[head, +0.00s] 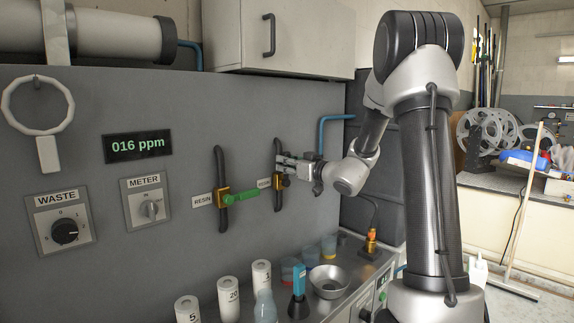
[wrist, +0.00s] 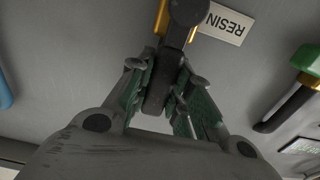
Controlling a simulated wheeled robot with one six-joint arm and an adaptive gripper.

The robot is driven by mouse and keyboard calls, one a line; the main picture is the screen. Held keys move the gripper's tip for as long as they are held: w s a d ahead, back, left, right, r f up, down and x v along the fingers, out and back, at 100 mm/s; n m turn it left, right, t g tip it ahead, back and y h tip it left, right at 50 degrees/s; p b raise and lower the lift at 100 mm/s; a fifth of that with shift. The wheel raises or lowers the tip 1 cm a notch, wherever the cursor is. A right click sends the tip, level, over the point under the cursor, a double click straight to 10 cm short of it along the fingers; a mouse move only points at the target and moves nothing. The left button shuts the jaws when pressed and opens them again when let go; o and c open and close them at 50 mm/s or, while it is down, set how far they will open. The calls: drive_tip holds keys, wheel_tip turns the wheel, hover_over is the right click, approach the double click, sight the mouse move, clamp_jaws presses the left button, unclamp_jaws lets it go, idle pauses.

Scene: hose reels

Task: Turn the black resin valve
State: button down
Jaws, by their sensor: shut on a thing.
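The black resin valve (head: 279,182) has a brass body on a dark vertical pipe on the grey panel. My gripper (head: 287,166) is at this valve and hides its handle in the head view. In the wrist view the black handle (wrist: 158,88) runs between the two fingers of my gripper (wrist: 166,78), which are shut on it. Part of the brass body (wrist: 162,18) and an upside-down RESIN label (wrist: 222,22) show beyond.
A second brass valve with a green handle (head: 242,197) is close on the left. A grey cabinet (head: 297,35) hangs above.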

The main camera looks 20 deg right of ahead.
drive_tip(key=shift+a+f, duration=0.1)
drive_tip(key=shift+f, duration=0.05)
idle(0.3)
drive_tip(key=c, duration=1.3)
unclamp_jaws()
drive_tip(key=shift+s, duration=0.1)
drive_tip(key=v, duration=1.2)
